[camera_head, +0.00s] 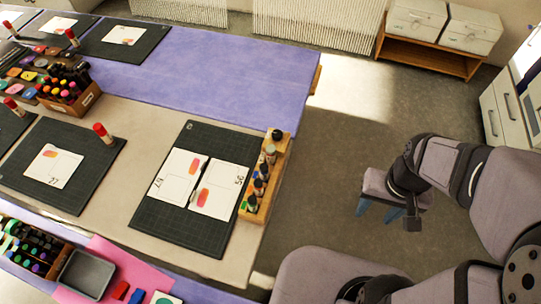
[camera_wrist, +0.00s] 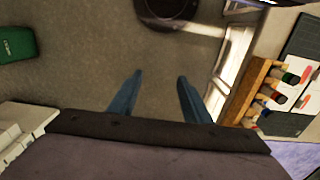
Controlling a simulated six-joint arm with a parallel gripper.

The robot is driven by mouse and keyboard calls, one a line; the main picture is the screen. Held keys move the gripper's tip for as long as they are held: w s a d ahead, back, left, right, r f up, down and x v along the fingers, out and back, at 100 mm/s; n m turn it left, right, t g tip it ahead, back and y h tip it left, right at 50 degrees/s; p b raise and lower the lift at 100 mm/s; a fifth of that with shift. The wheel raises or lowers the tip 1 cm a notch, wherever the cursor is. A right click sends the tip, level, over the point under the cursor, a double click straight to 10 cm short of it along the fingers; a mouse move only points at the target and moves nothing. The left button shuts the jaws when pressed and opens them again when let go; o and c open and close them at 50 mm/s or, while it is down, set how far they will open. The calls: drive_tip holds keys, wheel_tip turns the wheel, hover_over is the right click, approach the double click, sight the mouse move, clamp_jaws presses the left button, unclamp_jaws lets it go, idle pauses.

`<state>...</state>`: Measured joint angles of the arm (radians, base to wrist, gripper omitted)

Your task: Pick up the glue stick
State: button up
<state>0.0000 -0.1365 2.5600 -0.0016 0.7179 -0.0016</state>
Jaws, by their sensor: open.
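A glue stick (camera_head: 103,134) with a red cap and a pale body stands upright at the upper right corner of a dark cutting mat (camera_head: 98,165) on the table. Similar red-capped sticks stand farther back, one (camera_head: 72,38) on a rear mat, and others at the left, one of them (camera_head: 13,107). My gripper (camera_head: 380,216) is off the table's right side, over the floor, far from all of these sticks. In the wrist view my gripper (camera_wrist: 160,76) shows two blue fingers apart with nothing between them. No glue stick is clearly visible there.
A wooden rack of small bottles (camera_head: 257,192) lines the table's right edge; it also shows in the wrist view (camera_wrist: 246,92). A mat (camera_head: 212,138) with two cards lies beside it. A marker box (camera_head: 88,101) stands left. The purple tabletop (camera_head: 230,65) is largely clear.

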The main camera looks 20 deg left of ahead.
drive_tip(key=m+t+h, duration=0.1)
drive_tip(key=m+t, duration=0.2)
drive_tip(key=t, duration=0.1)
hover_over(271, 148)
drive_tip(key=s+a, duration=0.1)
drive_tip(key=s, duration=0.2)
drive_tip(key=shift+x, duration=1.5)
drive_tip(key=shift+w+d+f+p, duration=0.2)
drive_tip(key=shift+w+f+p, duration=0.05)
drive_tip(key=shift+f+p, duration=0.15)
drive_tip(key=shift+p+x, duration=0.65)
drive_tip(key=shift+x, duration=1.45)
drive_tip(key=shift+w, duration=0.1)
drive_tip(key=c, duration=1.1)
